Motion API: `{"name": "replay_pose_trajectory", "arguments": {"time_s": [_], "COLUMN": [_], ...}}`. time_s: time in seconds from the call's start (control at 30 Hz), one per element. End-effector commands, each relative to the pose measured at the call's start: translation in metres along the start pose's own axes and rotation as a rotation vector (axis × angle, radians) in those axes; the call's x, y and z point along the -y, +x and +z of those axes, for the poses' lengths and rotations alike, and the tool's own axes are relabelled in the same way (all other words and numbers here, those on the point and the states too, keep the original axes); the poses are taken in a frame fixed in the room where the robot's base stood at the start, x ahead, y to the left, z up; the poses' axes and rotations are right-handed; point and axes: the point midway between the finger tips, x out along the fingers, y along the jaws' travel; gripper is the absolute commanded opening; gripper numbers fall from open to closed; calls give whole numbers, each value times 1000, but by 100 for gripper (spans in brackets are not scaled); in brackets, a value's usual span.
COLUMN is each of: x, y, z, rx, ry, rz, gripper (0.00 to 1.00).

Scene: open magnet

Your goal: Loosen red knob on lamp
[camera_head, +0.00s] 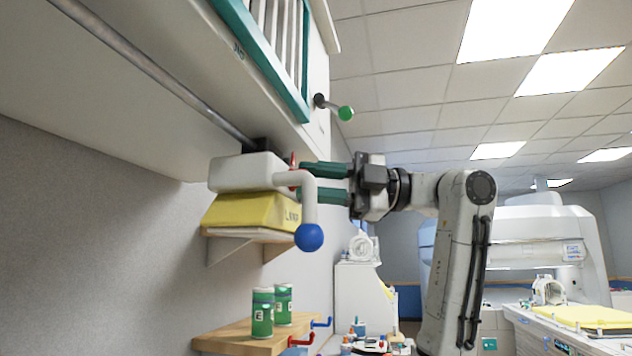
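The lamp, a yellow shade (240,214) marked with partly covered lettering, hangs under a white block (240,172) on a metal rail. A small red part (293,159), seemingly the red knob, shows at the block's right side, mostly hidden. A white bent handle (309,205) with a blue ball (309,237) stands in front of it. My gripper (304,182) reaches in from the right, level with the knob. Its two teal fingers are apart, one above the other. The handle covers the tips, so I cannot tell whether they touch the knob.
A cabinet (318,90) with a green-tipped lever (345,113) is overhead. Below, a wooden shelf (235,339) holds green-and-white containers (263,312) and has red and blue hooks. A scanner (545,240) and a bed with a yellow pad (585,316) stand at right.

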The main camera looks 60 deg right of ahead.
Motion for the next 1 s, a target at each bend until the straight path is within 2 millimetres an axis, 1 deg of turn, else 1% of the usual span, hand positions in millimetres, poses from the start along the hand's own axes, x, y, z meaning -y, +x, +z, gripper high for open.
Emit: {"name": "replay_pose_trajectory", "arguments": {"time_s": [0.2, 0.4, 0.97, 1.0], "x": [-2, -2, -1, -1], "y": [0, 0, 0, 0], "z": [0, 0, 0, 0], "rx": [0, 1, 1, 1], "ry": [-114, -173, -196, -196], "rz": [-48, -73, -83, -82], "gripper": [1, 1, 1, 35]}}
